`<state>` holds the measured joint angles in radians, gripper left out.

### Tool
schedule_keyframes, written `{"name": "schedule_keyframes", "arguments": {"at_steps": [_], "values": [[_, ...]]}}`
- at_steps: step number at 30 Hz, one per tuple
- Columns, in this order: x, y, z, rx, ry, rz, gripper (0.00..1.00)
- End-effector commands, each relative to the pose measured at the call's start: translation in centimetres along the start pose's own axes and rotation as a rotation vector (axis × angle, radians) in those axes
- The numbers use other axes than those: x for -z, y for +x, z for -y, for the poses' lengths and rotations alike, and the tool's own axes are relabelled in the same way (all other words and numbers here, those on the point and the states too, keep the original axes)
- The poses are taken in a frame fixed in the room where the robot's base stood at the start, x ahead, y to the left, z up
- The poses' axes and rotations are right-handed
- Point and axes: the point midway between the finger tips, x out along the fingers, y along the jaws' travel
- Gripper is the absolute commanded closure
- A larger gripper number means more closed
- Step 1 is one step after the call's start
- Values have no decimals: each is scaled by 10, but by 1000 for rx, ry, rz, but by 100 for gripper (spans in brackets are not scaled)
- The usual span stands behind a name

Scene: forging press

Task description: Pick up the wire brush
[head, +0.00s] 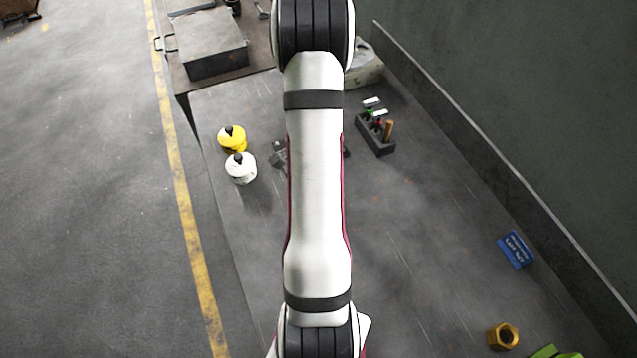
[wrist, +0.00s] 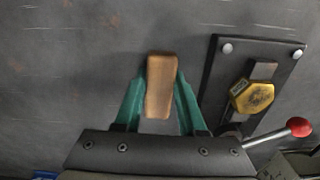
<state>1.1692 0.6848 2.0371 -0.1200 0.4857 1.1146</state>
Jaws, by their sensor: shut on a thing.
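The wire brush (wrist: 160,72) shows in the wrist view as a tan wooden block; its bristles are hidden. My gripper (wrist: 160,92) has its two green fingers against the block's sides and is shut on it. I cannot tell how high the brush is above the grey bench top. In the head view my own arm covers the gripper and the brush.
Right of the gripper is a dark plate (wrist: 222,74) with a brass hex piece (wrist: 252,96) and a red-knobbed lever (wrist: 299,127). The bench also holds yellow (head: 232,141) and white (head: 241,171) canisters, a tool rack (head: 374,140) and a blue box (head: 515,250).

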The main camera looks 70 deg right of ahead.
Motion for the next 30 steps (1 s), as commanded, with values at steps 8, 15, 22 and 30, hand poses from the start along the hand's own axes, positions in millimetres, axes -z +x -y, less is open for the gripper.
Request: {"name": "schedule_keyframes", "arguments": {"at_steps": [8, 15, 22, 30], "values": [[0, 0, 0, 1, 0, 0, 100], [0, -4, 1, 2, 0, -1, 100], [1, -39, 1, 5, -1, -3, 100], [40, -77, -45, 3, 7, -3, 100]]}}
